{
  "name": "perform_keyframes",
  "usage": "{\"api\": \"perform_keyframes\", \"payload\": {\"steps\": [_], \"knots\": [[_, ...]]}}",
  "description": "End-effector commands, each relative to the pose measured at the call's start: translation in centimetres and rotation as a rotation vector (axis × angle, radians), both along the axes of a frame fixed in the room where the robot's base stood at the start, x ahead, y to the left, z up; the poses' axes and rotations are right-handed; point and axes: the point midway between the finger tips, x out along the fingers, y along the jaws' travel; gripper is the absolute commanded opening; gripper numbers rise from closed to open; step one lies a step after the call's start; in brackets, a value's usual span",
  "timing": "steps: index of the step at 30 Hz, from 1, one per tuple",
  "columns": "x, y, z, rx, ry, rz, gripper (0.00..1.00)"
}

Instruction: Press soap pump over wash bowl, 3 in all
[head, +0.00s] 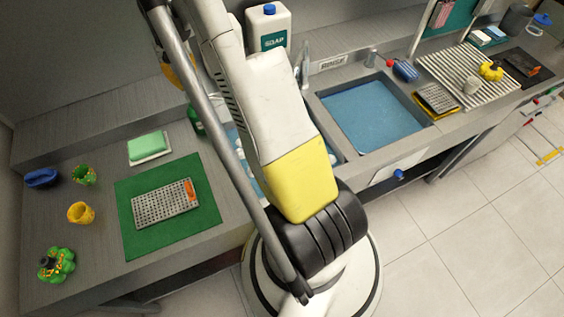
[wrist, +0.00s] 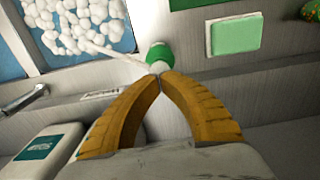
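The green soap pump bottle (wrist: 159,53) shows in the wrist view just beyond my fingertips, with a pale spout pointing left toward the wash bowl. In the head view the green bottle (head: 195,121) is partly hidden by my arm. The wash bowl, a blue basin holding white foam (wrist: 85,22), is at the upper left of the wrist view; in the head view my arm hides most of it. My gripper (wrist: 160,77) has its two yellow fingers closed tip to tip, with nothing visible between them. Whether the tips touch the pump I cannot tell.
A white SOAP jug (head: 268,27) stands at the back, near the gripper in the wrist view (wrist: 42,150). A blue rinse basin (head: 372,108) lies right of my arm. A green sponge (head: 149,146) and a green mat (head: 130,215) with a metal grater lie left.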

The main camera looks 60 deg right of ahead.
Motion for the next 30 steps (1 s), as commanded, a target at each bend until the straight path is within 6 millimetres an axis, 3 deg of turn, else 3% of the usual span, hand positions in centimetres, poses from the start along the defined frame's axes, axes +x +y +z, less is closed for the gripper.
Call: {"api": "perform_keyframes", "payload": {"steps": [30], "knots": [[0.0, 0.0, -3.6, 0.0, 0.0, 0.0, 0.0]]}}
